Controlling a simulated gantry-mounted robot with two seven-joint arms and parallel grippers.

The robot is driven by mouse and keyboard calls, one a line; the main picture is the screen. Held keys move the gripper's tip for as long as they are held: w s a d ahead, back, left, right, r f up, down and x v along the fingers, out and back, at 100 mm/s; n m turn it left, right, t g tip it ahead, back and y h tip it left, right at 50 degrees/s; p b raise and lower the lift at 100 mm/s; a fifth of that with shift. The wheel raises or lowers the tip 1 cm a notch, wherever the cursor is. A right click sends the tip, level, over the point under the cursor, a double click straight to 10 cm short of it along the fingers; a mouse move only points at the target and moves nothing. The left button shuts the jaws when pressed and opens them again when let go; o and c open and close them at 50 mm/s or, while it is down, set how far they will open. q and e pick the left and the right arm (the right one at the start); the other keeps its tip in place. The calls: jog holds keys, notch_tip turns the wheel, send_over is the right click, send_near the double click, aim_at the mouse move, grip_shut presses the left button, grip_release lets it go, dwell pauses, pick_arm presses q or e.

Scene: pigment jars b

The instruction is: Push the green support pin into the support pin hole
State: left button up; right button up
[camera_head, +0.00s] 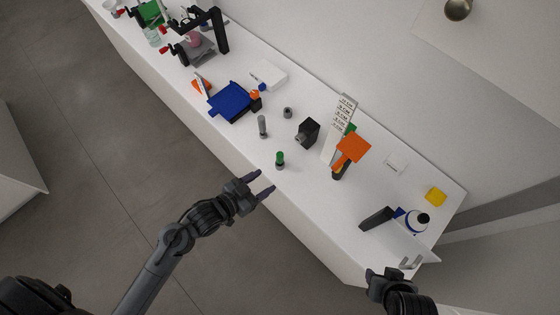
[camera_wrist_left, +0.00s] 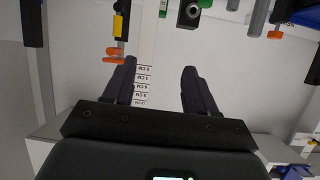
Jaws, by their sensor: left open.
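The green support pin (camera_head: 280,158) is a short upright pin with a green top and dark lower part, near the front edge of the white table. A black block with a round grey front (camera_head: 308,130) stands farther back; in the left wrist view the black block (camera_wrist_left: 189,14) shows a round opening. I cannot tell whether this is the support pin hole. My left gripper (camera_head: 265,184) is open and empty, just in front of the table edge, short of the pin; its two fingers also show apart in the left wrist view (camera_wrist_left: 158,76). My right gripper (camera_head: 380,280) is partly visible at lower right.
A grey pin (camera_head: 262,126) and small grey cylinder (camera_head: 287,112) stand near the block.

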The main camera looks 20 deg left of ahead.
pick_arm(q)
notch_tip(320, 180, down, 11)
jog(key=w+a+m+t+h+b, duration=0.1)
jog(key=w+a+t+h+b, duration=0.2)
jog(key=b, duration=0.5)
jog(key=h+b, duration=0.1)
jog(key=b, duration=0.4)
send_near(280, 156)
jog(key=w+d, duration=0.1)
jog(key=w+f, duration=0.1)
jog(key=w, duration=0.1)
jog(key=w+d, duration=0.1)
jog(key=shift+w+d+f, duration=0.2)
jog(key=shift+d+f, duration=0.05)
jog(key=shift+d, duration=0.1)
jog(key=x, duration=0.4)
jog(key=shift+w+a+r+p, duration=0.15)
jog(key=shift+w+r+p, duration=0.1)
jog(key=shift+p, duration=0.15)
jog(key=shift+w+d+f, duration=0.1)
jog(key=shift+w+d, duration=0.2)
jog(key=shift+w, duration=0.05)
jog(key=shift+c, duration=0.2)
jog(key=c, duration=1)
